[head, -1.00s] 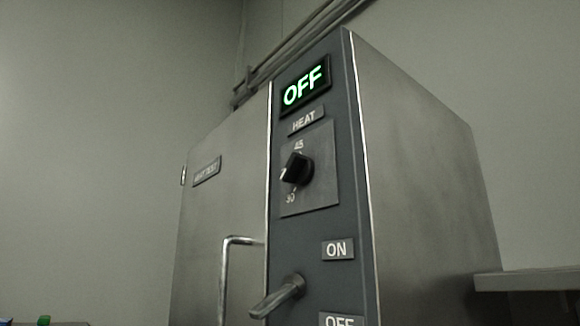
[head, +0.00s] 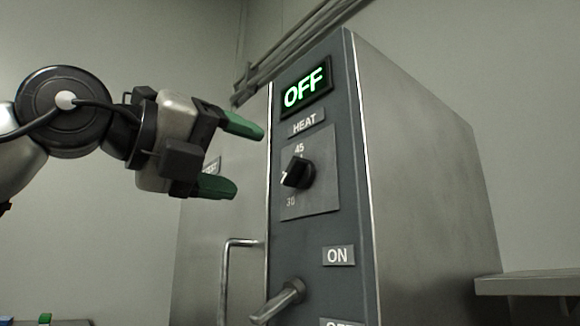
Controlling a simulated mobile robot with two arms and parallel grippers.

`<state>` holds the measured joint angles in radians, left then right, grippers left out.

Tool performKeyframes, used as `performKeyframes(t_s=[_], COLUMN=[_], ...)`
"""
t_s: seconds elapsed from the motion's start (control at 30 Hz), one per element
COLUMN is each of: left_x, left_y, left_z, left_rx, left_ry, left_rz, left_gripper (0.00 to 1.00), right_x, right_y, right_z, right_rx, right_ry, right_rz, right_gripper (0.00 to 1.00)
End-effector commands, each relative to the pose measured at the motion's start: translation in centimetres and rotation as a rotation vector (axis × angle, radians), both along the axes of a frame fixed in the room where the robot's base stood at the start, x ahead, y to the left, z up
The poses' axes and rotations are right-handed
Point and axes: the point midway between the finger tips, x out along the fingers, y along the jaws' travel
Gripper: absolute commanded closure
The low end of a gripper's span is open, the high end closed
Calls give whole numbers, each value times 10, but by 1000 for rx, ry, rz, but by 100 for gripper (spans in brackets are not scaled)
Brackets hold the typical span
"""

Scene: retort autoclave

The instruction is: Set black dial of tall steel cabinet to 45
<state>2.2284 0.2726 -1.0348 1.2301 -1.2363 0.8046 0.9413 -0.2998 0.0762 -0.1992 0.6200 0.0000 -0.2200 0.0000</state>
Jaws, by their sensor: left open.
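The tall steel cabinet (head: 420,190) stands at the middle right, with a dark control panel on its front. The black dial (head: 298,172) sits on a grey plate under the HEAT label (head: 306,122). The plate is marked 45 above the dial and 30 below it. A white mark shows on the dial's left side, between the two numbers. My left gripper (head: 250,158) is open and empty, with green fingertips pointing right. It appears just left of the dial in the picture and does not touch it. My right gripper is not in view.
A lit display (head: 305,87) above the dial reads OFF. A lever (head: 279,302) and an ON label (head: 338,255) sit below. A vertical door handle (head: 228,280) stands out at the left. A steel shelf (head: 530,284) juts in at the right.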

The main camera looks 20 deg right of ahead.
Motion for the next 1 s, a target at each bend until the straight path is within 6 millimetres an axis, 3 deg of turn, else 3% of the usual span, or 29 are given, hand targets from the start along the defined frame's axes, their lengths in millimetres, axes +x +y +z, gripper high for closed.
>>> performKeyframes(t_s=[0.2,0.4,0.6,0.87,1.0], left_x=[14,25,29,30,30], left_y=[-42,-70,-81,-82,-82], left_z=[5,4,1,0,0], left_rx=[1,-1,-2,-2,-2], left_ry=[3,3,0,0,0], left_rz=[-4,-3,-1,-2,-2], left_gripper=[30,30,30,30,51], right_x=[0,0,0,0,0], right_y=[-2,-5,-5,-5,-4], right_z=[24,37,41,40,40], right_rx=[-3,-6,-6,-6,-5], right_ry=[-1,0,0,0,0], right_rz=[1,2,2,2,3], right_gripper=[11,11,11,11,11])
